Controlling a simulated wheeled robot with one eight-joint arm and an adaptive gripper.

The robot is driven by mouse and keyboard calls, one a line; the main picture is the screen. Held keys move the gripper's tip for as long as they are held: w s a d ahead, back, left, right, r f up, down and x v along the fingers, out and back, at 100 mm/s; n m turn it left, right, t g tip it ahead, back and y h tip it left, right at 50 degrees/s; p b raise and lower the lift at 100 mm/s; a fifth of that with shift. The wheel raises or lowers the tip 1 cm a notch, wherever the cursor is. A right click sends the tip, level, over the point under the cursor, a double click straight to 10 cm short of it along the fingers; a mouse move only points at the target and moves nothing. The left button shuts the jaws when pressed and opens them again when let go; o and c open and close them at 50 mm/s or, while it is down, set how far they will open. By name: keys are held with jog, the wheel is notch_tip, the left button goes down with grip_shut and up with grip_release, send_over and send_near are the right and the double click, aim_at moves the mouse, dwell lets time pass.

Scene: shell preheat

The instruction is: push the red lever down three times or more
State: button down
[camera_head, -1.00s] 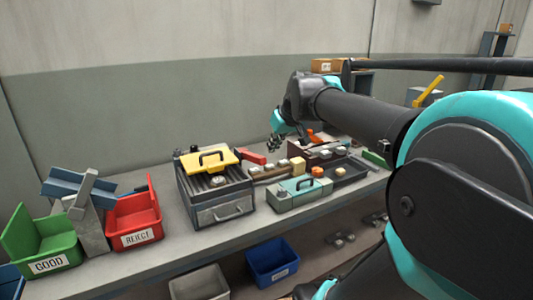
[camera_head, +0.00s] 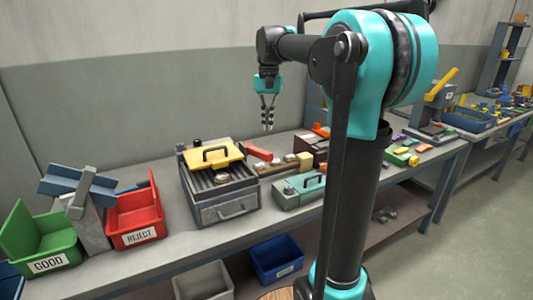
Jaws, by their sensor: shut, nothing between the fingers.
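The red lever (camera_head: 258,154) is a short red bar just right of the box with the yellow lid, toward the back of the bench. It looks close to level, with its right end a little lower. My gripper (camera_head: 267,128) hangs with its fingers pointing down above the lever's right part in the picture. The fingers are shut and empty. A gap shows between the fingertips and the lever, so they look apart. The lever's mounting is partly hidden by the yellow-lidded box.
The metal box with a yellow handled lid (camera_head: 214,155) stands left of the lever. A teal box (camera_head: 298,190) is in front right. Red REJECT (camera_head: 137,239) and green GOOD (camera_head: 50,265) bins stand left. My arm and column hide part of the bench's right side.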

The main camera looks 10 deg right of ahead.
aim_at(267, 152)
jog(key=shift+f, duration=0.15)
jog(key=shift+s+a+f, duration=0.1)
jog(key=shift+s+f, duration=0.05)
jog(key=shift+f, duration=1.55)
jog(key=shift+s+a+f, duration=0.1)
jog(key=shift+s+f, duration=0.05)
jog(key=shift+f, duration=1.5)
jog(key=shift+f, duration=2.2)
